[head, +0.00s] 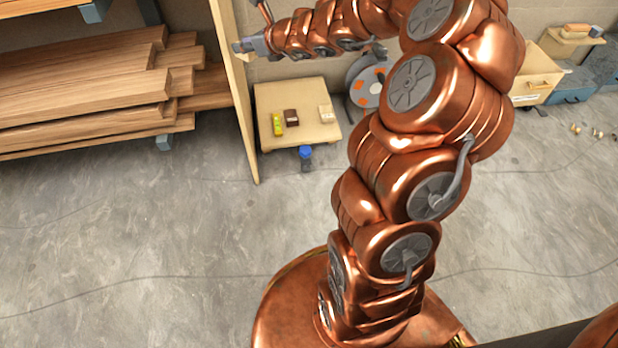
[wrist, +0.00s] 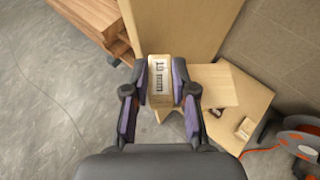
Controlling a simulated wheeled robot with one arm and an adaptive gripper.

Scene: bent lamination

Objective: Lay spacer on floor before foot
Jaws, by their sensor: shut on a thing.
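My gripper (wrist: 160,84) is shut on a pale wooden spacer (wrist: 159,72) with black lettering that seems to read "10 mm". The spacer sits between the two purple-lined fingers. In the head view my gripper (head: 244,46) is at the upper left end of my arm, high above the floor and close to a tall, thin wooden panel (head: 232,85); the spacer is too small to make out there. The panel also shows beyond the spacer in the wrist view (wrist: 180,28). Its lower end, the foot (head: 256,178), meets the grey floor (head: 200,230).
A low wooden table (head: 298,135) right of the panel bears a yellow-green block (head: 278,124), a dark block (head: 291,117) and a pale block (head: 326,113). A blue-capped bottle (head: 306,158) stands before it. Lumber (head: 100,95) is stacked left. The front floor is clear.

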